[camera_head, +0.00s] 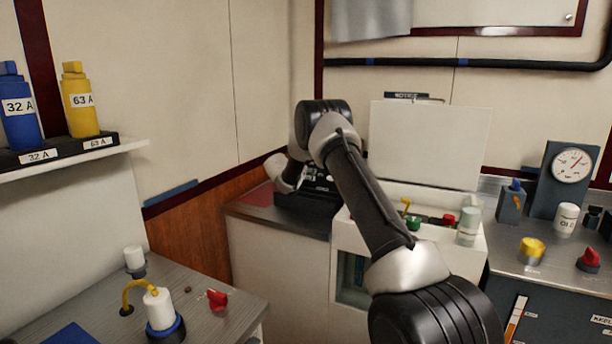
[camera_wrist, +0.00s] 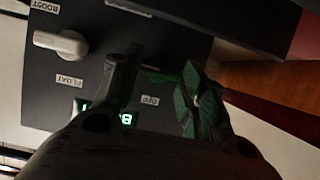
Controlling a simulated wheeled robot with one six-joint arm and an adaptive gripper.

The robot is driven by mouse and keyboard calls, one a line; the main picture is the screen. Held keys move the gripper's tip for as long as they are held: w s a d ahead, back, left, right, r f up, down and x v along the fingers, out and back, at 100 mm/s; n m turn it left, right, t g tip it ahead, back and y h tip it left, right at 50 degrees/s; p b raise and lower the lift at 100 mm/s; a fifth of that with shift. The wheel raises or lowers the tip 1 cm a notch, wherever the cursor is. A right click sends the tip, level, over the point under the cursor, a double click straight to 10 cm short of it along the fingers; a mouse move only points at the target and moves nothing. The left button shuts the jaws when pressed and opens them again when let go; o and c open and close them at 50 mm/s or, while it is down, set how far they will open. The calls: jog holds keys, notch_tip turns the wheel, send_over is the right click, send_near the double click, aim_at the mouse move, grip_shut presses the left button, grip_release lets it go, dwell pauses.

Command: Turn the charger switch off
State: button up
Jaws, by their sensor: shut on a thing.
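The charger is a dark box (camera_head: 305,205) on the far counter, partly behind my arm. In the wrist view its dark panel (camera_wrist: 85,75) fills much of the picture, with a white knob (camera_wrist: 60,43) between the labels BOOST and FLOAT. A green-lit display is partly hidden by my gripper. My gripper (camera_wrist: 160,73) is at the panel beside the OFF label (camera_wrist: 150,100), shut on a dark, green-tinted part, which appears to be the charger switch (camera_wrist: 158,76). The switch's position is hard to tell. In the head view my fingers are hidden.
An open white box (camera_head: 460,255) with coloured caps stands to the right of the charger, close to my arm. A gauge (camera_head: 572,165) stands on the right counter. A shelf (camera_head: 75,162) with blue and yellow breakers is at left, above a bench with a red knob (camera_head: 217,299).

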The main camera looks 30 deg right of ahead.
dwell(0.3)
jog(key=shift+w+a+f+n+g+h, duration=0.15)
jog(key=shift+n+g+h, duration=0.35)
jog(key=shift+n, duration=0.5)
jog(key=shift+w+a+r+n+g+h, duration=0.1)
jog(key=shift+n+g+h, duration=0.35)
jog(key=shift+n, duration=0.55)
jog(key=shift+w+a+f+n+g+h, duration=0.15)
jog(key=shift+n+g+h, duration=0.2)
jog(key=shift+n+h, duration=0.5)
jog(key=shift+r+n, duration=0.1)
jog(key=shift+n, duration=0.15)
jog(key=o, duration=1)
notch_tip(320, 180, up, 10)
jog(key=shift+f, duration=0.1)
